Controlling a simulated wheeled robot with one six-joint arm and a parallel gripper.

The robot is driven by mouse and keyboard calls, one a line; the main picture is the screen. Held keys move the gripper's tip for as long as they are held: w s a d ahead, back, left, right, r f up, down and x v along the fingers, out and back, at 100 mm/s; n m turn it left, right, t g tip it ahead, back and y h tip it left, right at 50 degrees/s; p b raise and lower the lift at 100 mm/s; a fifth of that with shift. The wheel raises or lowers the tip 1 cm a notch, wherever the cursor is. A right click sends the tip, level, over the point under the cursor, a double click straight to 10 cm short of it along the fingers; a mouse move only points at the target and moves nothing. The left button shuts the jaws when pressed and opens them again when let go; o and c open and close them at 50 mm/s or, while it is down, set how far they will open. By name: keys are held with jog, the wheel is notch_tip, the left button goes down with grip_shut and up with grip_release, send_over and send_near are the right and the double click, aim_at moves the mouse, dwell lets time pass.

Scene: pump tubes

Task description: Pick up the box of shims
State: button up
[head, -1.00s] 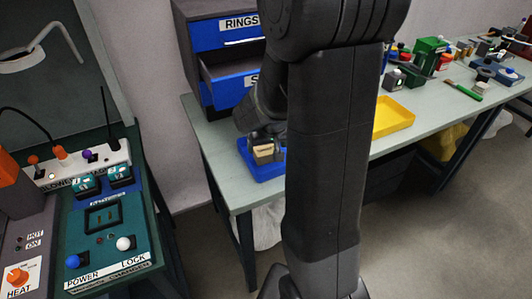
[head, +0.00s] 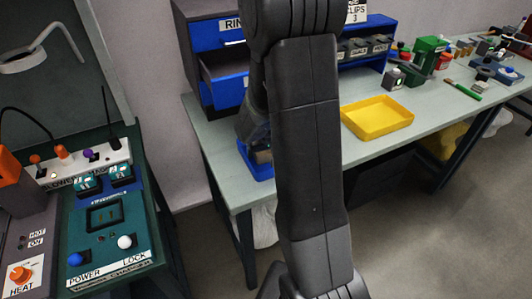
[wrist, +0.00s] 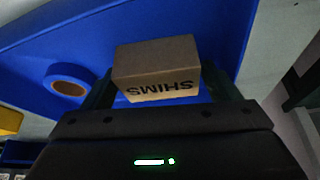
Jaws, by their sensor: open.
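The box of shims (wrist: 157,58) is a small brown cardboard carton with SHIMS printed on it, upside down in the wrist view. It sits in the blue tray (wrist: 215,20), between the fingers of my gripper (wrist: 160,88). The fingers are open, one to each side of the box; whether either touches it I cannot tell. In the head view the blue tray (head: 258,171) is at the near left end of the bench, and my arm hides most of the box and gripper.
A yellow tray (head: 377,118) stands farther right on the bench (head: 225,150). Blue drawers (head: 226,72), one pulled out, stand behind. A control panel (head: 105,230) is at left.

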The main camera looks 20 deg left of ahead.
jog(key=c, duration=0.8)
jog(key=shift+c, duration=0.2)
jog(key=shift+r, duration=0.15)
